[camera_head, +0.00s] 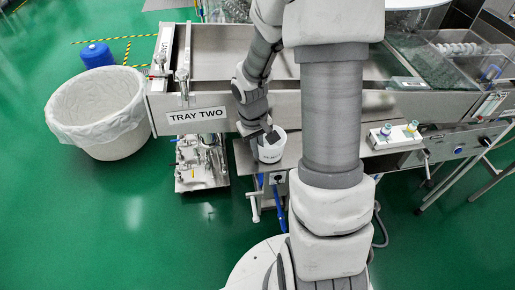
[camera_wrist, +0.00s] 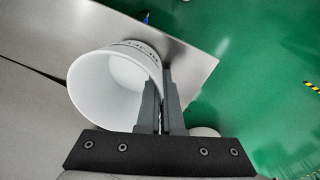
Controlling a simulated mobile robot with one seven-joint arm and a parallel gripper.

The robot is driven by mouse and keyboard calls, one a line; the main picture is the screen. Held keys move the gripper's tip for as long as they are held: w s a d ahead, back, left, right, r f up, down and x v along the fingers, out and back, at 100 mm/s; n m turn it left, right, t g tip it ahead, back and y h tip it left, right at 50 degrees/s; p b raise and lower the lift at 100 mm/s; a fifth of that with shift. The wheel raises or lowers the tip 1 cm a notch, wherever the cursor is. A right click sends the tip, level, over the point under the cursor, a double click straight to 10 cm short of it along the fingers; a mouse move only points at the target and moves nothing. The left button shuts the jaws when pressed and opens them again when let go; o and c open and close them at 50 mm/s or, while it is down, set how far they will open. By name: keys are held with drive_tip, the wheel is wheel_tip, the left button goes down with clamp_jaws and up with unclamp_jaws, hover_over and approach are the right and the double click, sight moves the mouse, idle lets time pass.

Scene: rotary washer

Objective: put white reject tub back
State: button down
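The white tub (camera_head: 271,152) is at the left end of a small steel shelf (camera_head: 243,160), below the machine's front. Small dark print shows on its side. In the wrist view the tub (camera_wrist: 100,92) is open-topped, looks empty inside, and has the steel surface (camera_wrist: 190,60) behind it. My gripper (camera_head: 270,136) points down at the tub's rim. In the wrist view my gripper's two fingers (camera_wrist: 160,98) are close together, one on each side of the tub's wall, pinching it. I cannot tell whether the tub rests on the shelf or is slightly raised.
A tray labelled TRAY TWO (camera_head: 197,115) is behind and left of the tub. A large lined white bin (camera_head: 97,108) stands on the green floor at left. A small box with two capped bottles (camera_head: 396,135) sits right of my arm. Blue cables hang below the shelf.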

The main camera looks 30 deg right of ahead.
drive_tip(key=shift+f, duration=0.2)
drive_tip(key=c, duration=1.1)
unclamp_jaws()
drive_tip(key=shift+r, duration=0.1)
drive_tip(key=shift+r, duration=0.1)
drive_tip(key=shift+a+r+p, duration=0.1)
drive_tip(key=shift+a+r, duration=0.1)
drive_tip(key=shift+r, duration=1.8)
drive_tip(key=shift+a+r+p, duration=0.15)
drive_tip(key=shift+r, duration=1.9)
drive_tip(key=shift+a+r+p, duration=0.1)
drive_tip(key=shift+a+r, duration=0.1)
drive_tip(key=shift+r, duration=1.8)
